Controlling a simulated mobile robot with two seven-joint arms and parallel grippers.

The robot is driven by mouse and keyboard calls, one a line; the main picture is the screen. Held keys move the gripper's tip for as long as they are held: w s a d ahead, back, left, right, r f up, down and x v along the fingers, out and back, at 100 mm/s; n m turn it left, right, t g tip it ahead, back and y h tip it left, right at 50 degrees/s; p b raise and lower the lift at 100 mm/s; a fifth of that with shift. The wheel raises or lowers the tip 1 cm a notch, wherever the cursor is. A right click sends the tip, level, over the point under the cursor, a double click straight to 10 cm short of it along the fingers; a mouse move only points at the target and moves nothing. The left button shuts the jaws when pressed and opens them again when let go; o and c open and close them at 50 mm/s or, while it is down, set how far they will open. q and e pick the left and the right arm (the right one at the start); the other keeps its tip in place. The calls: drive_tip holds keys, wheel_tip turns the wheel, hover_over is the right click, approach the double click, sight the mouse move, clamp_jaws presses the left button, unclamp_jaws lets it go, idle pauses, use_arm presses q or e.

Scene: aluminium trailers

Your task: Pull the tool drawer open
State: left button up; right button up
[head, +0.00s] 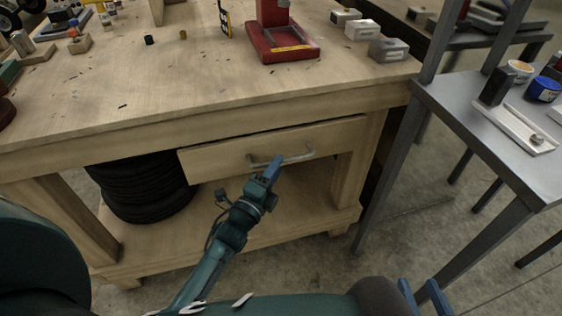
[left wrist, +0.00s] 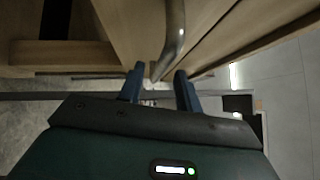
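The tool drawer (head: 222,157) has a pale wooden front under the workbench top. Its front sits close to the bench frame; I cannot tell whether it is slightly out. A grey metal bar handle (head: 298,157) is fixed across the front. My left gripper (head: 272,166) is at the middle of the handle. In the left wrist view the blue fingers of the left gripper (left wrist: 160,84) are apart, with the handle (left wrist: 174,35) running down to the gap between them; contact is not clear. My right gripper (head: 422,291) is low at the bottom right, fingers apart and empty, away from the drawer.
Black tyres (head: 145,185) are stacked on the shelf left of the drawer. The wooden workbench (head: 130,95) carries a red tool stand (head: 285,45) and small blocks. A grey metal table (head: 470,105) stands at the right. The floor (head: 330,260) before the drawer is clear of loose objects.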

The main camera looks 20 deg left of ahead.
use_arm(q)
drive_tip(key=shift+x, duration=1.65)
clamp_jaws()
